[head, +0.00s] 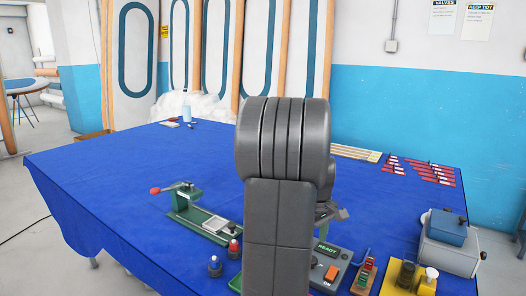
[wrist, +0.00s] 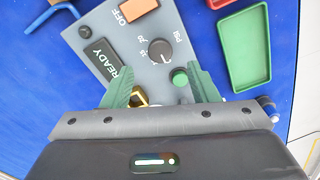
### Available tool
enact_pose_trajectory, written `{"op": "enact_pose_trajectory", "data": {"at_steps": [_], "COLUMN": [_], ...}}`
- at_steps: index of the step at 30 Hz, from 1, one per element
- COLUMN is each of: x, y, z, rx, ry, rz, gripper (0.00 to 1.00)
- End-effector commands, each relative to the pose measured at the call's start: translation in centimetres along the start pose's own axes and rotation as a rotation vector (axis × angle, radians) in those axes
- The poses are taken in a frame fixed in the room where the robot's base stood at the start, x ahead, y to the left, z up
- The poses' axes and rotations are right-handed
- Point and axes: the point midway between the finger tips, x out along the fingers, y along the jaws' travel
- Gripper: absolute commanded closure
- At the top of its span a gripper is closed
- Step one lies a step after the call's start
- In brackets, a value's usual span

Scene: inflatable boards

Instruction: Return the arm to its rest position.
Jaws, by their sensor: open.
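My gripper (wrist: 158,92) shows in the wrist view with its two green fingers apart and nothing held between them. It is over the lower edge of a grey control box (wrist: 150,50) with a READY display, an orange OFF switch and a black PSI knob. A small brass-coloured fitting (wrist: 138,96) shows beside the left finger; I cannot tell whether they touch. In the head view my grey arm stands upright in the middle and hides most of the gripper and part of the control box (head: 342,262).
The blue-covered table (head: 110,165) has a green clamp fixture (head: 200,222) left of my arm. Two small knobbed pieces stand near the front. A grey machine (head: 450,245) and a yellow block (head: 392,280) are at right. Red-handled pieces (head: 430,172) lie at the back right.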

Motion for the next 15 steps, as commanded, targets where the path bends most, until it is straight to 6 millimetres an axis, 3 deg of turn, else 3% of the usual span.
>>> {"op": "enact_pose_trajectory", "data": {"at_steps": [11,15], "x": [-7.8,-4.7], "y": [0.0,-0.1], "z": [0.0,0.1], "rx": [0.0,0.0], "ry": [0.004,-0.004], "rz": [0.004,-0.004], "gripper": [0.46,0.46]}}
